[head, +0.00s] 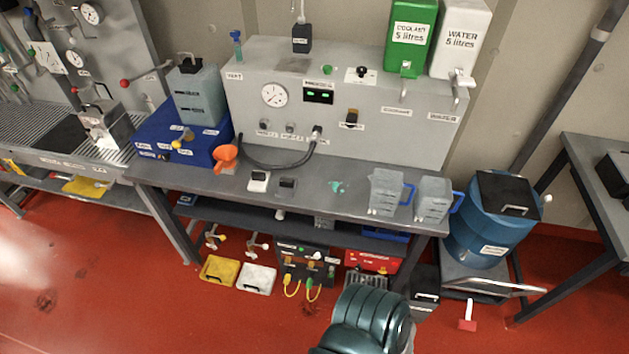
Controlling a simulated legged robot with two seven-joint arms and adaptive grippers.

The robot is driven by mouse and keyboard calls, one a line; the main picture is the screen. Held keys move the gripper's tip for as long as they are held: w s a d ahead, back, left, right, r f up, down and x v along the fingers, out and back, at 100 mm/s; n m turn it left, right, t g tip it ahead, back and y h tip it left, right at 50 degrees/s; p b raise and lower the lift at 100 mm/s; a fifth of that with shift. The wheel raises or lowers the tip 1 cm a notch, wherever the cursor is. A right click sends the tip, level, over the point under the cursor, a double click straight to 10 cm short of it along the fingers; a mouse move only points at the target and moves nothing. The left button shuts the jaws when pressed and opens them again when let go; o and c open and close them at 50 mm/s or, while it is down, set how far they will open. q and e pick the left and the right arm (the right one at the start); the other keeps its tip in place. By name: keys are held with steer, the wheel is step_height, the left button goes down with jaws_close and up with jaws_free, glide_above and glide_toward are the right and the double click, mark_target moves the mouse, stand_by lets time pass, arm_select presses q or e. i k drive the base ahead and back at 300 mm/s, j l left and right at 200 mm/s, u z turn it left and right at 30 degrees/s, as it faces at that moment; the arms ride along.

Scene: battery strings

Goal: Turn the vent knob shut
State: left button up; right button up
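I cannot tell for certain which knob is the vent knob, as most small labels are unreadable. On the grey test unit (330,135), a dark knob with a brown part (351,118) sits on the front face, right of the green-lit display (318,95). A small black knob (361,71) stands on a white plate above it. On the blue box (152,128) at the left, a yellow knob (177,144) sits beside a grey tank (197,95). Neither gripper shows, and nothing touches these knobs.
Green coolant (411,45) and white water (460,50) containers stand on the unit. An orange funnel (226,156), a black hose (280,163) and two grey jugs (385,193) occupy the bench (310,190). A blue drum (492,228) stands right. Red floor is clear at front left.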

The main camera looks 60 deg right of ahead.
mark_target(235, 34)
steer(key=z, duration=1.7)
